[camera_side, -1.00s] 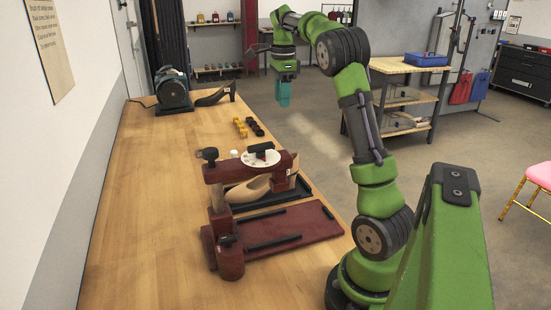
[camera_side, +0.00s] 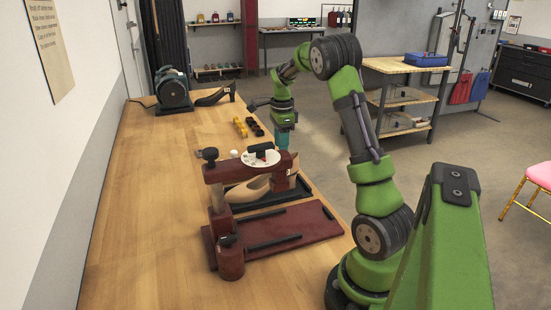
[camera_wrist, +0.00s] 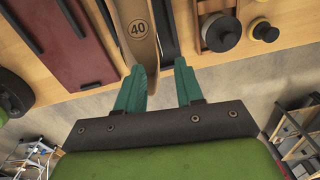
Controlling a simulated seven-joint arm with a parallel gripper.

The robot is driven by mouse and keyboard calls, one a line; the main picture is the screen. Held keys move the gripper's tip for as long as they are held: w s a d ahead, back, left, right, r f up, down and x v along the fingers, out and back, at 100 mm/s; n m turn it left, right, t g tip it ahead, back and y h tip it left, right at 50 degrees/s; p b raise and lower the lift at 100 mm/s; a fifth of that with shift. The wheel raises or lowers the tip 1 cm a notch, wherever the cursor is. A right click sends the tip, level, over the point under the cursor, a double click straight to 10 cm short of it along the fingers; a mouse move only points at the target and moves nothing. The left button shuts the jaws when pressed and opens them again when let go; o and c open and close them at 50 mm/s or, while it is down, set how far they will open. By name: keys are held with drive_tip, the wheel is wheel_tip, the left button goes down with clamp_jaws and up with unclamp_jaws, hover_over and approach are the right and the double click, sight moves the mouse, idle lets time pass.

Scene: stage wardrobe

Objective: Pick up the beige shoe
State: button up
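The beige shoe (camera_side: 248,190) lies on a black tray on the bench in the side view. The red clamp frame with a white dial stands over it and hides part of it. In the wrist view a tan piece marked "40" (camera_wrist: 138,28), which seems to be part of the shoe, lies just beyond the fingertips. My gripper (camera_side: 284,150) is above the bench's right edge, beyond the shoe.
The red clamp frame (camera_side: 219,196) and the dark red board (camera_side: 310,220) are close to the shoe. Yellow pieces (camera_side: 240,127) and black pieces (camera_side: 254,127) lie behind it. A dark heeled shoe (camera_side: 212,97) and a motor (camera_side: 172,92) stand farther back. The bench's left side is clear.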

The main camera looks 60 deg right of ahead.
drive_tip(key=shift+s+a+f, duration=0.1)
drive_tip(key=shift+f, duration=1.25)
drive_tip(key=shift+s+f, duration=0.1)
drive_tip(key=shift+f, duration=1.25)
clamp_jaws()
